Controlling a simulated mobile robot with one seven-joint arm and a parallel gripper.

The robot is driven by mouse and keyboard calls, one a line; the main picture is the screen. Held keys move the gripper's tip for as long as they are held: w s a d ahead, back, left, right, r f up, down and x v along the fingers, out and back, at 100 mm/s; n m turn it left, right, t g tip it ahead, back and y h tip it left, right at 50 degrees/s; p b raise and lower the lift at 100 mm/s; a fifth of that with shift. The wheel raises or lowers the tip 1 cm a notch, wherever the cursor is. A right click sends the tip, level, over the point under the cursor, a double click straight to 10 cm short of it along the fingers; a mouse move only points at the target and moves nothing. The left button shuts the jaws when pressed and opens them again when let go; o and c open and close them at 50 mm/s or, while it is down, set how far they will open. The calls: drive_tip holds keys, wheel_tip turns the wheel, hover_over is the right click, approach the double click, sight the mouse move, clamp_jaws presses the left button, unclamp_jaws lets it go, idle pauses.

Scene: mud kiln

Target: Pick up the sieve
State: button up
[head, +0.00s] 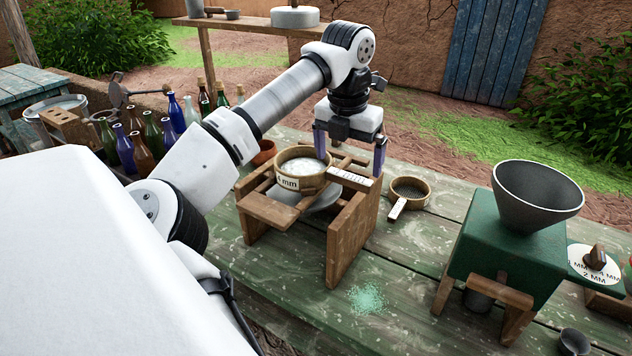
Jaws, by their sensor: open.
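A round wooden-rimmed sieve (287,181) marked "MM" rests on top of a wooden stand (348,238), with pale material inside it. A pale labelled block (350,178), perhaps its handle, lies at the right side of the stand's top. A second, smaller sieve (411,187) with a short pale handle lies on the table to the right of the stand. My gripper (350,162) is open, pointing down above the stand's top, its two purple fingers on either side of the pale block. I cannot tell whether the fingers touch anything.
A green grinder (508,252) with a dark hopper stands at the right, beside a round dial (594,264). Several bottles (152,135) stand at the left. A grey bowl (318,199) sits inside the stand. Pale green powder (367,298) lies on the green table (420,265), otherwise clear there.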

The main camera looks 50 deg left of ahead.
sight(349, 175)
drive_tip(key=f+b, duration=0.2)
drive_tip(key=f, duration=0.1)
drive_tip(key=f+b, duration=0.1)
drive_tip(key=f, duration=0.1)
drive_tip(key=shift+w+f, duration=0.2)
drive_tip(key=shift+w, duration=0.1)
drive_tip(key=shift+r, duration=0.15)
drive_tip(key=c, duration=0.7)
drive_tip(key=shift+r, duration=0.15)
